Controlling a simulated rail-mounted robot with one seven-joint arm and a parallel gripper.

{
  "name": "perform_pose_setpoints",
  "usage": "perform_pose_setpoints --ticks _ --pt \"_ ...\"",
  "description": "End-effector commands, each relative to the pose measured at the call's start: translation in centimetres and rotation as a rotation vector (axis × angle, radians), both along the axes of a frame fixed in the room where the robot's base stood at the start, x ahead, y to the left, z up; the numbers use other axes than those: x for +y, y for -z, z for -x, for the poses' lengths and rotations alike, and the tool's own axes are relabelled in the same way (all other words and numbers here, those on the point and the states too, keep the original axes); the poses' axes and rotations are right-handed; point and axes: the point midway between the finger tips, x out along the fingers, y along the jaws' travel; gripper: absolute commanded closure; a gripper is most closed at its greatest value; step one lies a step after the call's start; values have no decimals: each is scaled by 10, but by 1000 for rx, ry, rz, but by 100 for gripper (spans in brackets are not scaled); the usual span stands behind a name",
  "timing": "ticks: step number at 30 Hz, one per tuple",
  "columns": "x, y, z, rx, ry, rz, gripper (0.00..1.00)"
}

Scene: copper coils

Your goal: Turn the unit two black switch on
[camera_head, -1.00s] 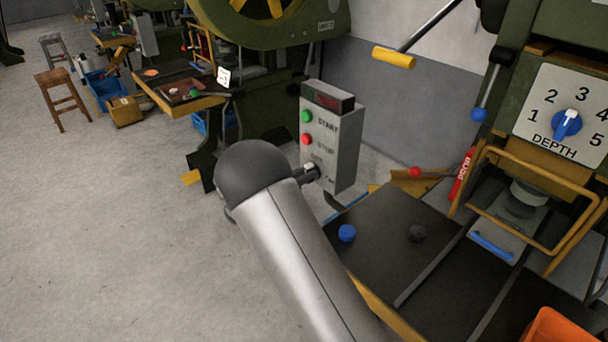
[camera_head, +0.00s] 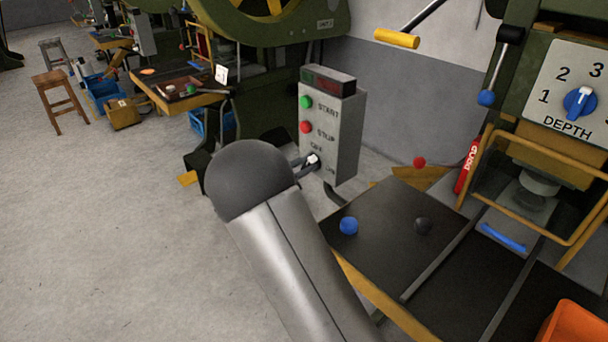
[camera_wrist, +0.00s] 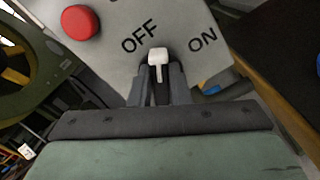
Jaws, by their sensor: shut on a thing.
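The grey control box (camera_head: 345,140) stands beside the green press, with a green START button (camera_head: 306,102) and a red STOP button (camera_head: 306,127). The red button also shows in the wrist view (camera_wrist: 80,22). In the wrist view the switch (camera_wrist: 157,56) stands between the OFF and ON labels, nearer OFF. My gripper (camera_wrist: 160,88) is shut on it, one finger on each side. In the head view my arm's rounded wrist hides most of the gripper.
A yellow guard frame (camera_head: 530,245), a DEPTH dial (camera_head: 579,101) and an orange bin (camera_head: 572,330) are farther right. Open floor lies left.

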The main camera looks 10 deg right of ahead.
Motion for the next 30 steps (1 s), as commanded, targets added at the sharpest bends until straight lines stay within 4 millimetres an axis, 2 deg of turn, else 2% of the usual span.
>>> perform_pose_setpoints --ticks 1,21,30 --pt "1 7 1 -41 -1 -23 100" --pt "-1 12 3 -595 0 -326 100" --pt "-1 11 4 -786 0 -432 100"
